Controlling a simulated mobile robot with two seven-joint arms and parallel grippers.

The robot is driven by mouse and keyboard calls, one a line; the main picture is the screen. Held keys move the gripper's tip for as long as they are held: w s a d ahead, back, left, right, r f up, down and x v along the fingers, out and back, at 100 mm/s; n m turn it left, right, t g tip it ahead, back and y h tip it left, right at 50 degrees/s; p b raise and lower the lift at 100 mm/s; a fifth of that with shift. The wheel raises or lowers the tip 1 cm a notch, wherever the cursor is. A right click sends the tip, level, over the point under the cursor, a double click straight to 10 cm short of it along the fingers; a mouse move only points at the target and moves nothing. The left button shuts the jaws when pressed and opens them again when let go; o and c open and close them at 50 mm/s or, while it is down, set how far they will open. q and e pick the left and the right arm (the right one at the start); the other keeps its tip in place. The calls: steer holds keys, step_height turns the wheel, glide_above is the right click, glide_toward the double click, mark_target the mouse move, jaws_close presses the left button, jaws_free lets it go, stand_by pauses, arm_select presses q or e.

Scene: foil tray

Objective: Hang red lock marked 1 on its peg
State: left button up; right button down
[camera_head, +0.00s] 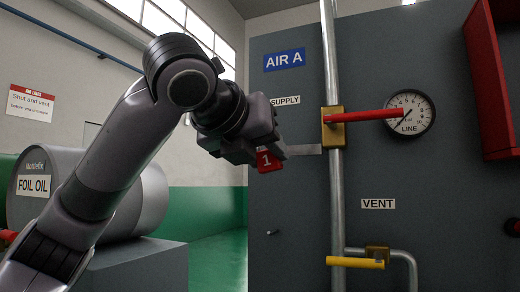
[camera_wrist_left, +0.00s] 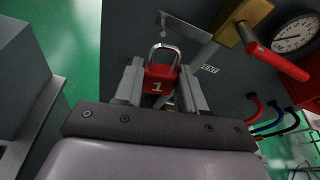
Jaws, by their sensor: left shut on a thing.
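My left gripper (camera_head: 262,156) is in front of the grey panel, below the SUPPLY label. A small peg (camera_head: 271,233) sticks out of the panel lower down. Curved red, blue and black hooks (camera_wrist_left: 268,123) show in the left wrist view. My right gripper is not in view.
A pipe (camera_head: 329,80) carries a red-handled valve (camera_head: 334,128) close right of the gripper. A gauge (camera_head: 409,113) is beyond it. A yellow-handled valve (camera_head: 355,262) is below, near the VENT label (camera_head: 378,204). A red frame (camera_head: 483,85) is at right, a FOIL OIL drum (camera_head: 60,160) at left.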

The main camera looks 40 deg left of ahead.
arm_select(q)
steer(key=shift+r+x, duration=0.15)
steer(key=shift+x, duration=0.75)
steer(key=shift+r+x, duration=0.2)
steer(key=shift+x, duration=0.7)
steer(key=shift+b+x, duration=0.35)
steer(key=shift+x, duration=0.5)
steer(key=shift+w+a+r+p, duration=0.1)
steer(key=shift+w+a+p, duration=0.15)
steer(key=shift+p, duration=0.15)
steer(key=shift+w+f+p, duration=0.25)
steer(key=shift+w+p, duration=0.05)
steer(key=shift+p, duration=0.15)
steer(key=o, duration=1.2)
steer(key=shift+c, duration=0.2)
steer(key=shift+s, duration=0.1)
